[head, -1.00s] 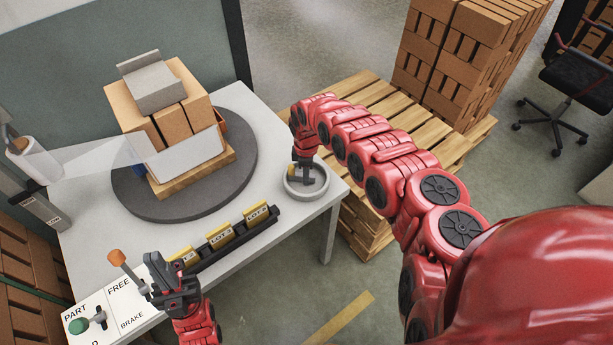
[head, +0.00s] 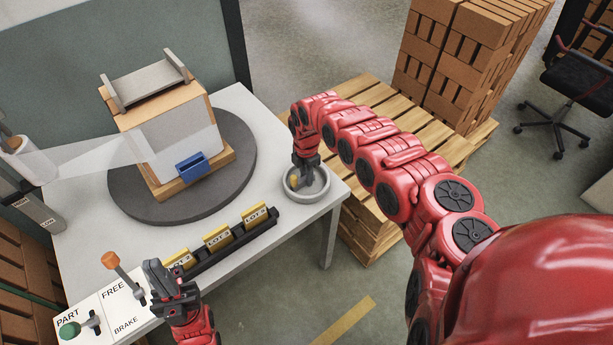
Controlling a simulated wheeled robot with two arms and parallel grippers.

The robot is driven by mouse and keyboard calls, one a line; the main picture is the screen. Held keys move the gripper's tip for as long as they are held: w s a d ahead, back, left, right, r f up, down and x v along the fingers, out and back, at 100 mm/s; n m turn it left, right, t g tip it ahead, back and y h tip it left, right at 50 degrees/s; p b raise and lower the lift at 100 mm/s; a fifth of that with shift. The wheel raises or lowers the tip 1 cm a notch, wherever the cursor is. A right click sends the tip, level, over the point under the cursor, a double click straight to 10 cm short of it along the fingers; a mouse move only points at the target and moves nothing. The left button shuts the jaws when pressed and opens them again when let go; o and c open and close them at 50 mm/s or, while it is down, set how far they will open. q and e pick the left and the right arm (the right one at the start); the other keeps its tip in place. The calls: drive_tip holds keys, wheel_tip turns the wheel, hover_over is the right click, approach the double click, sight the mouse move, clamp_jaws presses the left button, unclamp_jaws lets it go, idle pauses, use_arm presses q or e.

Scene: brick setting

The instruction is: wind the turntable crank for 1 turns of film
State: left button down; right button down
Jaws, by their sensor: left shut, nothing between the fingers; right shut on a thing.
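The grey round turntable (head: 222,184) carries a pallet with a stack of boxes (head: 172,135), partly wrapped in film. A sheet of film (head: 90,163) runs from the white film roll (head: 28,160) at the left to the stack. The crank (head: 322,187) is a round grey dish at the table's right corner. My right gripper (head: 301,181) points down into it, shut on the crank handle, which its fingers mostly hide. My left gripper (head: 158,284) is shut and empty, just right of the orange-knobbed lever (head: 120,270) on the FREE/BRAKE panel.
A black rack with yellow lot cards (head: 217,239) lies along the table's front. A blue piece (head: 191,164) shows on the stack's front. A wooden pallet with bricks (head: 440,60) stands behind my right arm.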

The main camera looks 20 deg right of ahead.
idle(0.5)
drive_tip(key=c, duration=0.8)
unclamp_jaws()
drive_tip(key=shift+o, duration=0.2)
wheel_tip(320, 180, up, 17)
drive_tip(key=b, duration=0.1)
drive_tip(key=shift+r, duration=0.2)
